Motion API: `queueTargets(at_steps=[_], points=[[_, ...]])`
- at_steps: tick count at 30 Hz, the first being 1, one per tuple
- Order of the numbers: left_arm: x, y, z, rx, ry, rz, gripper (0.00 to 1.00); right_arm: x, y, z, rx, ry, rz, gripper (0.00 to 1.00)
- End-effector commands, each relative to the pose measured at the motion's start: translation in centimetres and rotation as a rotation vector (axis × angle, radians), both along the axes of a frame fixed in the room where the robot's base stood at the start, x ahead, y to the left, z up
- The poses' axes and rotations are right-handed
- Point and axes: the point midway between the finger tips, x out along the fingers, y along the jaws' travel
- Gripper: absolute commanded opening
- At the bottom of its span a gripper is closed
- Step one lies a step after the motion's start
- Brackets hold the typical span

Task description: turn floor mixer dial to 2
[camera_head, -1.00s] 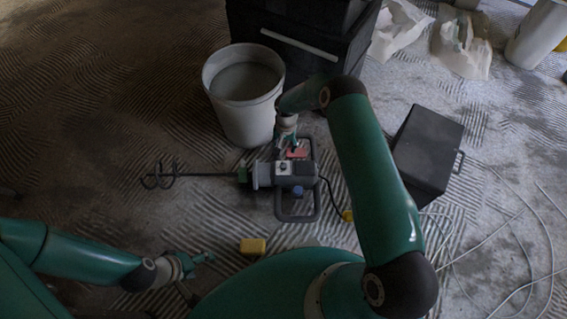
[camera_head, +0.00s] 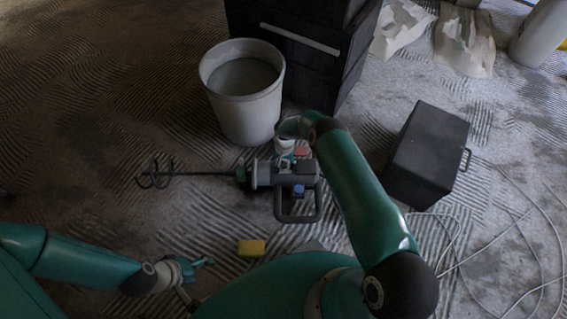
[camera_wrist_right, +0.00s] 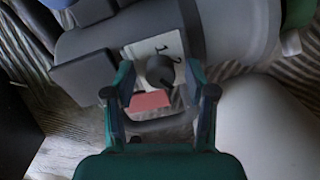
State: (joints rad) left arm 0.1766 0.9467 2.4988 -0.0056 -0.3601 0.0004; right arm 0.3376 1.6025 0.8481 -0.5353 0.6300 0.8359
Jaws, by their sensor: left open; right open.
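The floor mixer (camera_head: 262,178) lies on the floor, its whisk shaft pointing left. In the right wrist view, its dark round dial (camera_wrist_right: 160,70) sits on a white plate (camera_wrist_right: 142,50) marked 1 and 2. I cannot tell which mark the dial points to. My right gripper (camera_head: 287,161) is over the mixer body; in the wrist view its open fingers (camera_wrist_right: 157,82) stand on either side of the dial, apart from it as far as I can see. My left gripper (camera_head: 203,263) is open and empty, low over the floor at the left, away from the mixer.
A pale bucket (camera_head: 246,110) stands just behind the mixer, near my right gripper. A black case (camera_head: 428,155) is at the right, with loose cables (camera_head: 500,235) beyond. A yellow sponge-like block (camera_head: 251,247) lies in front. A black drawer unit (camera_head: 290,45) stands behind.

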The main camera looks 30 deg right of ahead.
Motion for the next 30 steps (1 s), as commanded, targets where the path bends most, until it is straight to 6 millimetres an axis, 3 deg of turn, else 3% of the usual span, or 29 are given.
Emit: queueTargets(at_steps=[5,15,30], points=[[0.0,0.0,0.0,0.000,0.000,0.000,0.68,0.0,0.0,0.0,0.000,0.000,0.000,0.56],[0.0,0.0,0.0,0.000,0.000,0.000,0.68,0.0,0.0,0.1,0.000,0.000,0.000,0.01],[0.0,0.0,-1.6,0.000,0.000,0.000,0.68,0.1,0.0,-0.2,0.000,0.000,0.100,0.00]])
